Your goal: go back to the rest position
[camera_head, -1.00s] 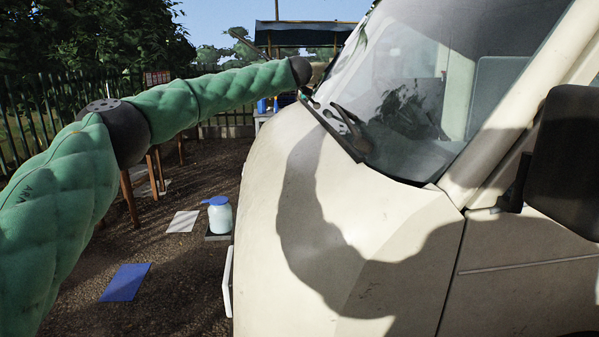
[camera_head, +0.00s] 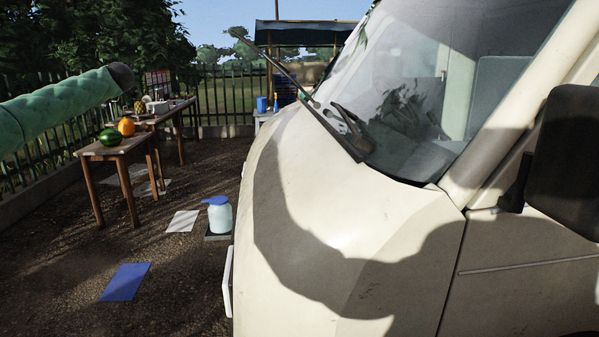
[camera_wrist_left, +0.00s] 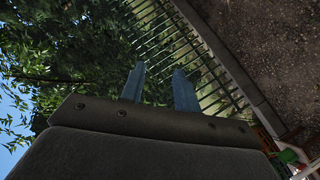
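My left arm (camera_head: 60,102) comes in from the left in the head view, green and padded, with a dark joint at its visible end. Its gripper does not show in that view. In the left wrist view my left gripper (camera_wrist_left: 157,72) has its two blue-grey fingers apart, with nothing between them. Behind the fingers are a fence and leafy trees. My right arm and gripper are not in view.
The cream van (camera_head: 340,230) fills the right side. A wooden table (camera_head: 112,150) with a watermelon (camera_head: 109,137) and an orange fruit (camera_head: 126,126) stands left.

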